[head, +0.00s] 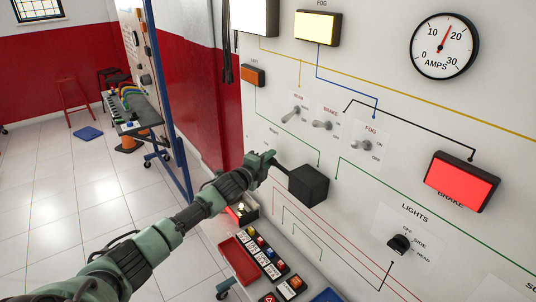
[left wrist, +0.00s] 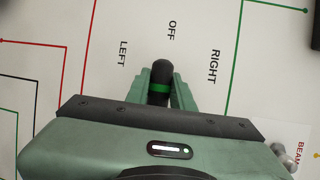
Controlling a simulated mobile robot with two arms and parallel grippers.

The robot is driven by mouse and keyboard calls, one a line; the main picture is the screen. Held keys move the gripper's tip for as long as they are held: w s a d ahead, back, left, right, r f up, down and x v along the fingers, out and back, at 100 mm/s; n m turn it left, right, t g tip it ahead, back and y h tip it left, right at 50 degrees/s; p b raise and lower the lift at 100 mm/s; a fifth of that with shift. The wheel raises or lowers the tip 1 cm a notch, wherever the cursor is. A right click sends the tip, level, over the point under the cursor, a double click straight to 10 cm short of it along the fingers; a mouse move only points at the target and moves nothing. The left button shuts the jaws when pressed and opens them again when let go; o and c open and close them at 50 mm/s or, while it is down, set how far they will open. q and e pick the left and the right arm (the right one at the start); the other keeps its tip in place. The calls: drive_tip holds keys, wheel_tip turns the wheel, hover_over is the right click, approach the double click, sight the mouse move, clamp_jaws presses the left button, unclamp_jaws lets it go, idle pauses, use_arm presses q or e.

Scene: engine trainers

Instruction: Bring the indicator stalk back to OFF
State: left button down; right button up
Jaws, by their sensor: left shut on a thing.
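The indicator stalk is a thin dark lever from a black housing block (head: 309,186) on the white panel. My left gripper (head: 264,163) is at its free end in the head view. In the left wrist view the black stalk tip with a green band (left wrist: 160,80) sits between the two green fingers, which are shut on it. The printed labels LEFT (left wrist: 123,53), OFF (left wrist: 172,30) and RIGHT (left wrist: 215,67) lie beyond the tip. The tip appears below OFF and slightly left of it, between LEFT and RIGHT. The stalk's base is hidden there. My right gripper is not in view.
Toggle switches (head: 322,125) stand above the housing, and a LIGHTS knob (head: 398,244) is to its right. The red BRAKE lamp (head: 461,181) and the FOG lamp (head: 318,28) are lit. A cart with trays (head: 240,262) stands below the arm.

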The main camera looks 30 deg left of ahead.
use_arm(q)
drive_tip(key=c, duration=1.3)
unclamp_jaws()
drive_tip(key=shift+o, duration=0.5)
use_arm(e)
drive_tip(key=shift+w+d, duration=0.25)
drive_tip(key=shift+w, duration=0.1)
use_arm(q)
drive_tip(key=shift+s+f, duration=0.1)
drive_tip(key=shift+s, duration=0.35)
drive_tip(key=s+r+b, duration=0.1)
drive_tip(key=s+b, duration=0.1)
drive_tip(key=s, duration=0.4)
drive_tip(key=shift+s, duration=0.3)
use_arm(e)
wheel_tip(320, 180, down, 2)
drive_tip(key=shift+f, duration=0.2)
use_arm(q)
drive_tip(key=shift+r, duration=0.1)
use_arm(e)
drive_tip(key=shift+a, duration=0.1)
